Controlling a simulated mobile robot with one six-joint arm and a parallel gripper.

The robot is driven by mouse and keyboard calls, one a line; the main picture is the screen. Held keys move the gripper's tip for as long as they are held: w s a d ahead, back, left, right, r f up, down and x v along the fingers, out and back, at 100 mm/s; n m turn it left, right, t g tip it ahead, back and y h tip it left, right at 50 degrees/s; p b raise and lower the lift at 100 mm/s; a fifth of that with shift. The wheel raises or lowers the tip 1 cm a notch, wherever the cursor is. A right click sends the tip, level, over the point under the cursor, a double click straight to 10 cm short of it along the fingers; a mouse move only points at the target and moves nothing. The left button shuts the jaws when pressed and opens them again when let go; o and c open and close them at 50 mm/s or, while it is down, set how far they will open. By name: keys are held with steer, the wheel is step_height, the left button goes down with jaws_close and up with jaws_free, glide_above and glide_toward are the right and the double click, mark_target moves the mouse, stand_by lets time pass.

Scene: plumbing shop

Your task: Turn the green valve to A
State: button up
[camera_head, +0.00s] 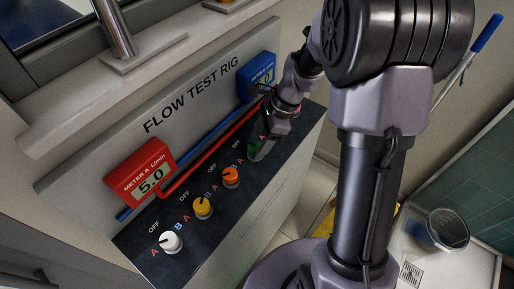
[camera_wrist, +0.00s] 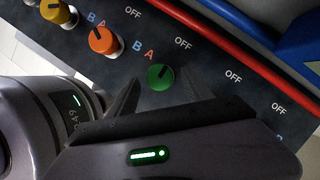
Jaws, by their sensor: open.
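The green valve (camera_wrist: 160,77) is a round knob on the dark sloping panel in the wrist view. Its dark pointer mark points up and right, towards its OFF label; its A label (camera_wrist: 149,54) is at its upper left. My gripper (camera_wrist: 163,92) is open, with one dark finger on each side of the green knob; I cannot tell whether either touches it. In the head view my gripper (camera_head: 266,139) is over the right part of the panel, and only a bit of the green knob (camera_head: 253,148) shows.
Orange (camera_head: 231,176), yellow (camera_head: 202,207) and white (camera_head: 171,241) knobs stand in a row to the left. Red meter A (camera_head: 141,171) reads 5.0. A blue meter (camera_head: 257,76) is partly covered. Red and blue pipes run behind the knobs. More OFF labels lie right of green; knobs there are hidden.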

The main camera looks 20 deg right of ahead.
steer(key=shift+a+f, duration=0.3)
steer(key=shift+f, duration=0.3)
jaws_close()
steer(key=shift+r, duration=0.1)
steer(key=shift+n, duration=0.3)
steer(key=shift+w+r+n+g+p, duration=0.15)
steer(key=shift+n+g+p, duration=0.35)
steer(key=shift+n+p, duration=0.6)
steer(key=n+g+p, duration=0.1)
steer(key=n+p, duration=0.2)
steer(key=shift+p, duration=0.3)
steer(key=n+g+h+p, duration=0.1)
steer(key=n+p, duration=0.1)
steer(key=n, duration=0.1)
steer(key=shift+w, duration=0.15)
steer(key=shift+a+n+g+h+p, duration=0.1)
steer(key=shift+n+g+h+p, duration=0.4)
steer(key=shift+n+p, duration=0.8)
steer(key=shift+f+n, duration=0.2)
steer(key=shift+n, duration=0.2)
